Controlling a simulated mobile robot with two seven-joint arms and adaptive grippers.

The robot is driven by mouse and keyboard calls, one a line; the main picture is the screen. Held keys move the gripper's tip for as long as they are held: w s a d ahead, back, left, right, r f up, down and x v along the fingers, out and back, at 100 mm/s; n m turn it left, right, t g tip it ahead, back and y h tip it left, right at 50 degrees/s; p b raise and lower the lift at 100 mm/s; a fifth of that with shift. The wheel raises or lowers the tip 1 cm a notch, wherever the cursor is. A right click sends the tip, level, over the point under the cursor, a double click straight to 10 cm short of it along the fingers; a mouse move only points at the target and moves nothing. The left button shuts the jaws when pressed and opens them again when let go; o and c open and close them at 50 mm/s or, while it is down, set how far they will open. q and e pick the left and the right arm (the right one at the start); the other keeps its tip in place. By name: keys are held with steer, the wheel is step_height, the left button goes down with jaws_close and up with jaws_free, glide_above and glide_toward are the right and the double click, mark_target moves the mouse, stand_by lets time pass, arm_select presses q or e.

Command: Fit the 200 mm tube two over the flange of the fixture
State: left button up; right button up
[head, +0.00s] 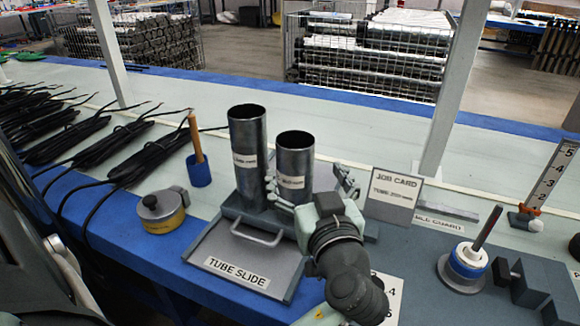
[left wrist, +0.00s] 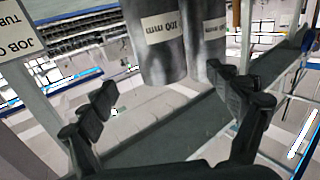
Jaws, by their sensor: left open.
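Two grey metal tubes stand upright side by side in a rack on the tube slide (head: 213,250) in the head view: a taller one (head: 247,125) and a shorter one (head: 294,150). Both bear white labels, too small to read surely. My left gripper (head: 309,179) is open, with its fingers to either side of the shorter tube; contact is not clear. In the left wrist view, the open fingers (left wrist: 162,85) frame the lower end of a labelled tube (left wrist: 150,55). A round stepped piece with a slanting rod (head: 466,262), possibly the fixture's flange, stands at right. My right gripper is not in view.
A job card (head: 393,187) stands behind the gripper. A yellow round can (head: 160,212) and a blue cup with a wooden handle (head: 198,172) are to the left. Black cable bundles (head: 130,150) lie farther left. A number scale (head: 550,185) and grey blocks (head: 525,285) are at right.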

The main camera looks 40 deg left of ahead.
mark_target(292, 141)
arm_select(q)
steer(key=shift+w+a+r, duration=0.1)
steer(key=shift+w+a, duration=0.3)
steer(key=shift+a, duration=0.05)
steer(key=p+x, duration=0.1)
steer(key=x, duration=0.5)
steer(key=shift+a+r+p, duration=0.15)
steer(key=shift+r+p, duration=0.05)
steer(key=shift+p, duration=0.15)
steer(key=shift+w+a+f, duration=0.1)
steer(key=shift+w+a, duration=0.15)
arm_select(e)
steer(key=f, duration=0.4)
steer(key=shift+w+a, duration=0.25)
arm_select(q)
steer(key=shift+c, duration=0.2)
steer(key=c, duration=1.9)
